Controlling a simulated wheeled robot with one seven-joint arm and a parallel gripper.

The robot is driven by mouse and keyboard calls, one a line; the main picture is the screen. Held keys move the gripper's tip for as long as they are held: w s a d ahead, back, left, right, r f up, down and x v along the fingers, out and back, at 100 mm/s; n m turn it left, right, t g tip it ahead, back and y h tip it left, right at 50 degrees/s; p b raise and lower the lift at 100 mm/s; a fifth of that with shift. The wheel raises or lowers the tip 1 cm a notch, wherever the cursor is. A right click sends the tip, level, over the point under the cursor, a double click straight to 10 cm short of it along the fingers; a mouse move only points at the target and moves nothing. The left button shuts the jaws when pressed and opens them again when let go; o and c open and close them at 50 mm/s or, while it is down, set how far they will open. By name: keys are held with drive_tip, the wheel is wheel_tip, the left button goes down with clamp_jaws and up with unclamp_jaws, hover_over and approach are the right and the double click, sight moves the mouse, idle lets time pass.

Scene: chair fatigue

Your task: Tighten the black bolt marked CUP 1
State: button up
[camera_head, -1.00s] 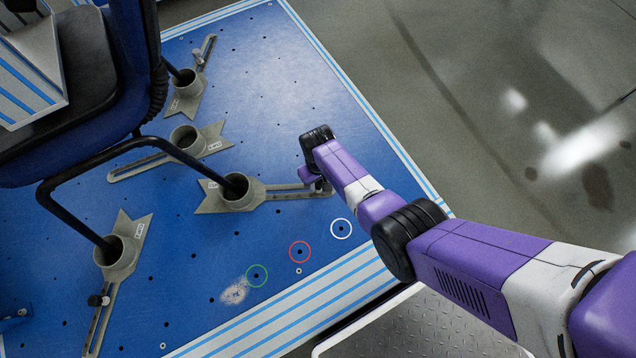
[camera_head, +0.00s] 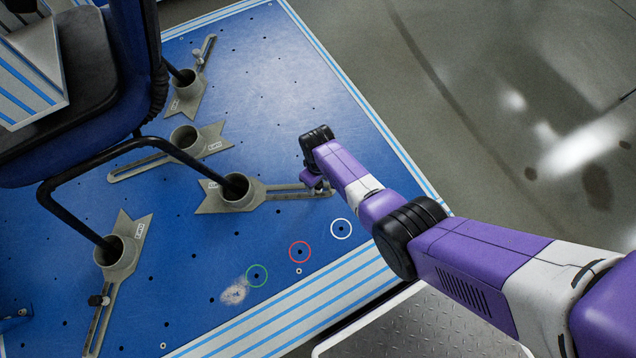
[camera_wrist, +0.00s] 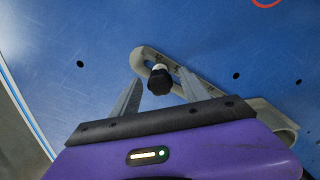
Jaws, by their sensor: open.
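A black knob-headed bolt (camera_wrist: 160,82) sits in the slot of a grey cup bracket arm (camera_wrist: 145,57) in the wrist view. My gripper (camera_wrist: 160,77) is open there, with one finger on each side of the bolt. I cannot tell whether either finger touches it. The bracket labels are too small to read.
A chair (camera_head: 85,80) stands with its legs in cups on the blue plate (camera_head: 265,95). Two more brackets (camera_head: 187,137) (camera_head: 185,95) lie farther back. Green (camera_head: 257,266), red (camera_head: 291,256) and white (camera_head: 333,235) rings mark bare plate.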

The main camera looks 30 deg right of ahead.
drive_tip(key=shift+n, duration=0.4)
drive_tip(key=n, duration=0.3)
drive_tip(key=shift+n, duration=0.3)
drive_tip(key=shift+n, duration=2)
drive_tip(key=n, duration=0.4)
